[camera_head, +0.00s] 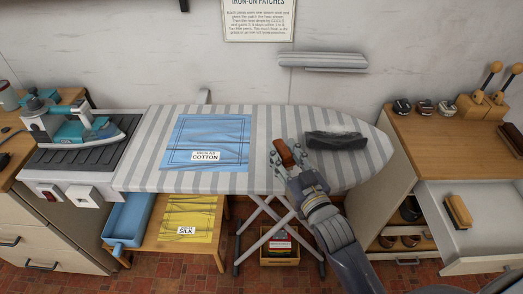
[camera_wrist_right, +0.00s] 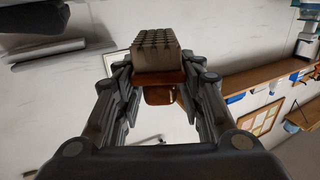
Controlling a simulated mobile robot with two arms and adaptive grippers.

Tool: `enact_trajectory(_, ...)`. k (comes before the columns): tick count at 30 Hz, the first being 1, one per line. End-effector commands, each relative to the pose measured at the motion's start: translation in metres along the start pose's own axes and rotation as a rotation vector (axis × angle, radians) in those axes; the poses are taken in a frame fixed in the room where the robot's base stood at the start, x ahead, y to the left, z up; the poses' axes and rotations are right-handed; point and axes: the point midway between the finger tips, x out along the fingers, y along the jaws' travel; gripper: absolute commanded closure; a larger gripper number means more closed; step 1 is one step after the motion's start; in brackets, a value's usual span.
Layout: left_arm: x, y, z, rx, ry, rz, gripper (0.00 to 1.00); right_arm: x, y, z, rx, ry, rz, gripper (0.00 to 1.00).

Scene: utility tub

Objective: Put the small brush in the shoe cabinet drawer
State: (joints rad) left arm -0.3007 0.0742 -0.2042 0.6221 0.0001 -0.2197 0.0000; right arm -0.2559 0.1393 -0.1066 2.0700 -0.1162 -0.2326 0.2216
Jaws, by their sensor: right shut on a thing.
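My right gripper (camera_head: 287,165) is raised over the striped ironing board and shut on a small brush (camera_head: 284,151) with a reddish-brown wooden body. The right wrist view shows the brush's bristle block (camera_wrist_right: 155,52) beyond my right gripper's fingers (camera_wrist_right: 160,92). The shoe cabinet (camera_head: 440,132) stands at the right, with its white drawer (camera_head: 495,215) pulled open. Another brush (camera_head: 458,211), tan with dark bristles, lies inside at the drawer's left. My left gripper is not in view.
A dark grey object (camera_head: 335,140) lies on the ironing board (camera_head: 270,125), right of my gripper. The iron (camera_head: 90,130) stands at the left. Jars and wooden-handled tools (camera_head: 490,85) stand on the cabinet top. Most of the drawer floor is clear.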

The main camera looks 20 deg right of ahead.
Motion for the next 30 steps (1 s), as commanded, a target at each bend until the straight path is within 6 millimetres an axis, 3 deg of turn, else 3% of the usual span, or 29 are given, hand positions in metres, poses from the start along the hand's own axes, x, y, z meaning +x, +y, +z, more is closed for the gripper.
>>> enact_trajectory(3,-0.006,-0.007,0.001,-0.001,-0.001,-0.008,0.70,0.028,-0.017,0.000,0.002,0.003,0.001,0.90)
enact_trajectory(9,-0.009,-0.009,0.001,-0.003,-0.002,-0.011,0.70,0.052,-0.032,0.004,-0.001,0.002,0.000,0.90)
enact_trajectory(19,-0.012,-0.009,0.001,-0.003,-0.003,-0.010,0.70,0.054,-0.034,0.037,-0.002,-0.001,0.000,0.90)
enact_trajectory(30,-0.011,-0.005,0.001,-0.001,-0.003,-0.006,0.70,0.054,-0.034,0.043,-0.002,0.001,0.000,0.90)
